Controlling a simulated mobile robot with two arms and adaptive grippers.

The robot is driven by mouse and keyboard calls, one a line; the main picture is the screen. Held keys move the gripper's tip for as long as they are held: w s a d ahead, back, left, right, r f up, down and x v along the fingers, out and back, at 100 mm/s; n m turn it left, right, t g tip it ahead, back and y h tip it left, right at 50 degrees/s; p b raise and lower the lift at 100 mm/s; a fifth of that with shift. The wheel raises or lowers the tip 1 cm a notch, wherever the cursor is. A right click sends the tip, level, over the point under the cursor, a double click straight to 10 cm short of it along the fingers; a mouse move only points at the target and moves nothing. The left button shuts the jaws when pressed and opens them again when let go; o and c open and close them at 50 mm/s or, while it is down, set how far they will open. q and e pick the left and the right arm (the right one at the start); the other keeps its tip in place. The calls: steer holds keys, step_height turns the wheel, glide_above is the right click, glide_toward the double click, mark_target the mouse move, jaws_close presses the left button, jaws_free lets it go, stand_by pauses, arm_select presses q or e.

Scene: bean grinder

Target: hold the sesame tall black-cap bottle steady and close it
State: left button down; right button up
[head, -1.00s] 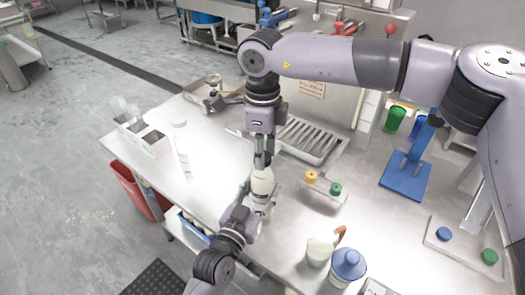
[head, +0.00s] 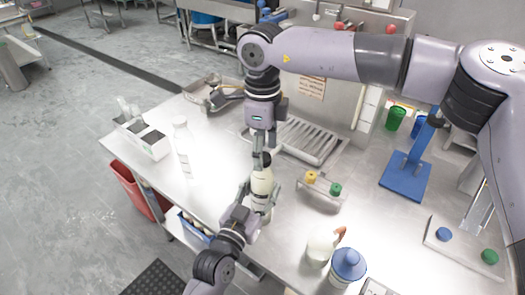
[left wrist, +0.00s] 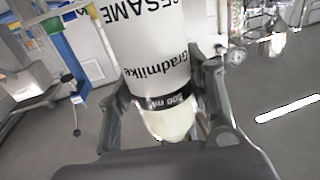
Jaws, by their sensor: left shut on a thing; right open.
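The sesame bottle (head: 261,182) stands upright, pale with a black cap (head: 262,159) at its top in the head view. Its "SESAME" label shows in the left wrist view (left wrist: 165,45), upside down there. My left gripper (head: 259,195) is shut around the bottle's body. In the left wrist view its fingers lie on both sides of the bottle (left wrist: 170,100). My right gripper (head: 262,146) is open and points down right over the cap. Whether its fingers touch the cap cannot be told. The bottle's base is largely hidden by my left gripper in the head view.
A white bottle (head: 182,148) and a white box (head: 150,140) stand on the left of the table. A small rack with yellow and green caps (head: 322,190) is right of the bottle. A white jug (head: 320,248) and blue-topped container (head: 347,265) stand near the front.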

step_height(320, 180, up, 11)
stand_by(0.3)
arm_select(q)
steer(key=c, duration=0.7)
jaws_free()
steer(key=v, duration=1.2)
arm_select(e)
steer(key=shift+f, duration=0.1)
